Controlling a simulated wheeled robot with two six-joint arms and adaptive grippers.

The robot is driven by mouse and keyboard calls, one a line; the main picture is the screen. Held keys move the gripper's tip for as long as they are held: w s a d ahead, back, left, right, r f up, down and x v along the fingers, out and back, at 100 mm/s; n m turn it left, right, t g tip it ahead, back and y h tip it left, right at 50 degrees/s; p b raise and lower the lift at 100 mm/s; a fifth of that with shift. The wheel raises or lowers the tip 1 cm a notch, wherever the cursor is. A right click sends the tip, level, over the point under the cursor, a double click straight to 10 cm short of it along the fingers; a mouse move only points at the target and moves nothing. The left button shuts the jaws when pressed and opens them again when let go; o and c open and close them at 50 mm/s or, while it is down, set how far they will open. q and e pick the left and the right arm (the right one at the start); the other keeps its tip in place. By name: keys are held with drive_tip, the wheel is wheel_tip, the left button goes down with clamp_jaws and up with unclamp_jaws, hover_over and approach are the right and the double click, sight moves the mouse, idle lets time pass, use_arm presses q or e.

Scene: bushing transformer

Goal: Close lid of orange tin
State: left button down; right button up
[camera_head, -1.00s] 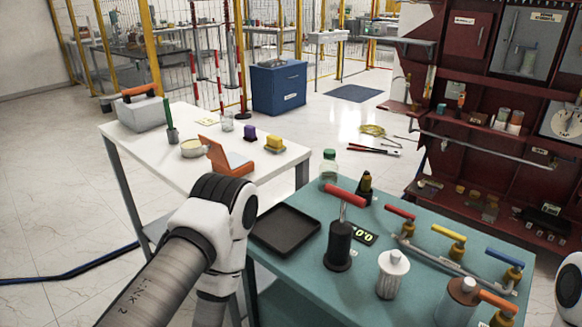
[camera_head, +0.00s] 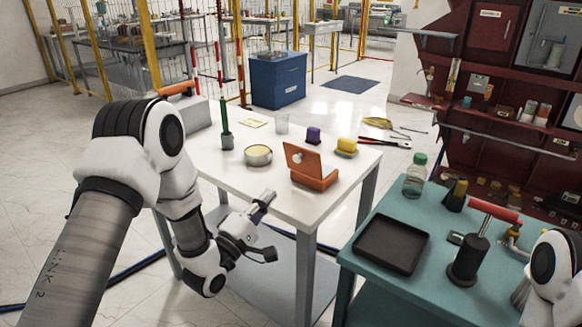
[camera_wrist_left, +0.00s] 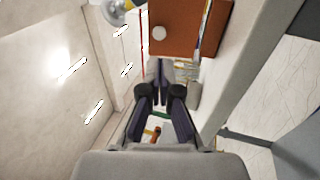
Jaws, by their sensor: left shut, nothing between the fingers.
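The orange tin (camera_head: 318,183) stands on the white table. Its lid (camera_head: 303,160) is open and raised at the back, with a pale round spot on its face. My left gripper (camera_head: 266,197) is shut and empty, in front of and left of the tin near the table's front edge, apart from it. In the left wrist view my shut fingers (camera_wrist_left: 159,70) point toward the orange-brown lid (camera_wrist_left: 182,25) with its white round spot. My right gripper is out of view; only part of the right arm shows.
On the white table (camera_head: 230,172) are a round cream-topped tin (camera_head: 258,155), a green-handled holder (camera_head: 226,138), a purple block (camera_head: 313,135) and a yellow block (camera_head: 346,146). A teal table (camera_head: 370,208) with a black tray (camera_head: 391,244) stands at the right.

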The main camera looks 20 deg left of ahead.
sight(296, 161)
use_arm(q)
drive_tip(key=p+x, duration=0.2)
drive_tip(key=x, duration=0.8)
drive_tip(key=shift+w, duration=0.15)
drive_tip(key=shift+w+r+g+p, duration=0.15)
drive_tip(key=shift+r+g+p, duration=0.2)
drive_tip(key=shift+p, duration=0.3)
